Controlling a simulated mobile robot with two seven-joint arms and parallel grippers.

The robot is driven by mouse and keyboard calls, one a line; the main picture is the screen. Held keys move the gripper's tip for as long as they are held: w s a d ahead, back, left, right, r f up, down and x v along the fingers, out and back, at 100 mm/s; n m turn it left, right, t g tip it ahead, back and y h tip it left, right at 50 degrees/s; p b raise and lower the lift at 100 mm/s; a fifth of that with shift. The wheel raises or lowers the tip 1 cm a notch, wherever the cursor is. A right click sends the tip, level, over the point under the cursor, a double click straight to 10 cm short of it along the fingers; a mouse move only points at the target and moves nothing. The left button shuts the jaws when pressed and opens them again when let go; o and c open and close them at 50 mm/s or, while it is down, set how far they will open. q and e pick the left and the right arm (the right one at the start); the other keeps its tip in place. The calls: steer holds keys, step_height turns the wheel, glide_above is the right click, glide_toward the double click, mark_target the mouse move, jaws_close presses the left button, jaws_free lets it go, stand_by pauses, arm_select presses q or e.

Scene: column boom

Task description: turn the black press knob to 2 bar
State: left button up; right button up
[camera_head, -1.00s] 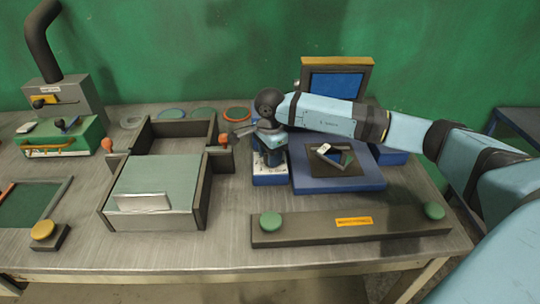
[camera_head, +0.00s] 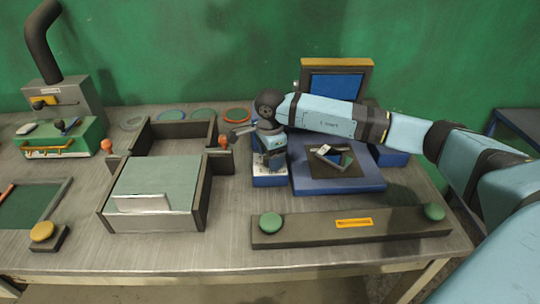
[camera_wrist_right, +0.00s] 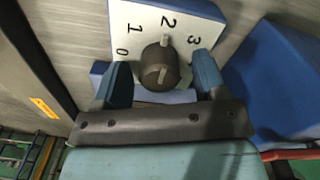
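The black press knob (camera_wrist_right: 158,68) stands on a white dial plate (camera_wrist_right: 125,18) marked 0, 1, 2 and 3 in the right wrist view. My right gripper (camera_wrist_right: 163,82) is open, with one blue finger on each side of the knob and small gaps visible. In the head view my right gripper (camera_head: 271,158) is over the blue dial block (camera_head: 270,181) and hides the knob. My left gripper is not in view.
A blue press base (camera_head: 340,184) with a dark plate is right of the dial block. A dark bar (camera_head: 350,228) with two green buttons lies in front. A grey tray box (camera_head: 155,185) with orange-knobbed levers stands left. Bare bench shows between box and bar.

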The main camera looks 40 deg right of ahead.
step_height(320, 180, up, 14)
stand_by(0.6)
steer(key=shift+f, duration=0.1)
